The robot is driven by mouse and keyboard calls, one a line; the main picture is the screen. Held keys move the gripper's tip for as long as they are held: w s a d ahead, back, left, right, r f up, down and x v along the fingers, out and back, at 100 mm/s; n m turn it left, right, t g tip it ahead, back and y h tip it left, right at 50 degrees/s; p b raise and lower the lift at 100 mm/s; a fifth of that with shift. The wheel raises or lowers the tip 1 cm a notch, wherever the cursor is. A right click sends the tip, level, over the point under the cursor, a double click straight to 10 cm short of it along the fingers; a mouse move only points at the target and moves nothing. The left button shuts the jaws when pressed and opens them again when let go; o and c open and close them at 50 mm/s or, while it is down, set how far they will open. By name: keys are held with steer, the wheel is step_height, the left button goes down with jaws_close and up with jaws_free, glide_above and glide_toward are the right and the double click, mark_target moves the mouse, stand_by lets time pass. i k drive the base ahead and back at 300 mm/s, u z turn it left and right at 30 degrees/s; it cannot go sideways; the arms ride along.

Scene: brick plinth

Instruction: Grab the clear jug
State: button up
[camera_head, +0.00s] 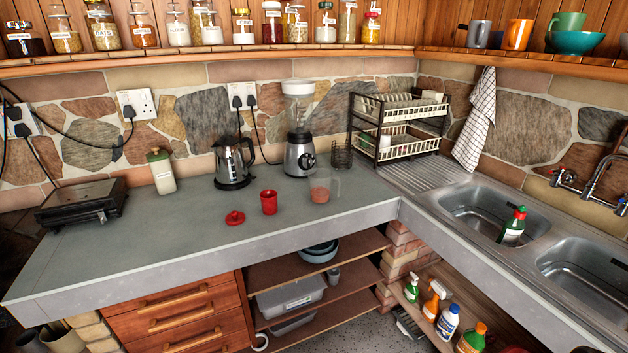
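A small clear jug (321,188) stands upright on the grey countertop (190,232), near its front edge. A pinkish tint shows in its lower part; I cannot tell whether that is contents. A faint handle shows on its right side. A red cup (269,202) stands just to its left. The blender (299,140) behind it also has a clear jar on top. My gripper is not in view.
A red lid (235,217) lies left of the cup. A kettle (233,163), white bottle (161,170) and black grill (82,202) stand further left. A wire holder (341,156) and dish rack (398,125) stand behind right. The sink (487,208) is right.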

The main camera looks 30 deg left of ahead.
mark_target(323, 187)
steer(key=u, duration=0.5)
steer(key=i, duration=0.9)
steer(key=u, duration=1.45)
steer(key=i, duration=0.6)
steer(key=u, duration=0.6)
